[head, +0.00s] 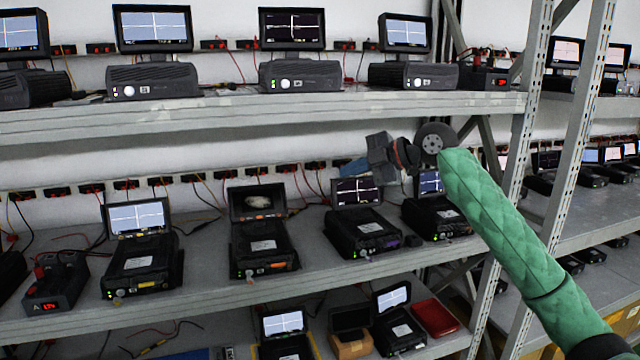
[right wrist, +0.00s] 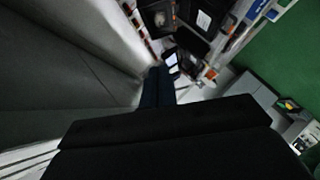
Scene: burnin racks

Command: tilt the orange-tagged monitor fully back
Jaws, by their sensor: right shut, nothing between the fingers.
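The orange-tagged unit (head: 263,248) is a black box on the middle shelf with an orange tag on its front right edge. Its monitor (head: 257,202) stands up at the back of the box, with a dark screen and a pale patch in it. My right gripper (head: 358,168) is shut and empty. In the picture it shows up and to the right of that monitor, above the purple-tagged unit's monitor (head: 357,192), touching nothing that I can make out. Its fingers also show in the right wrist view (right wrist: 158,85). My left gripper is out of view.
A yellow-tagged unit (head: 142,265) stands to the left and another unit (head: 436,217) to the right. The upper shelf (head: 250,112) runs above, carrying more monitors. A rack post (head: 520,130) stands beside my right arm. Thin cables hang along the back wall.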

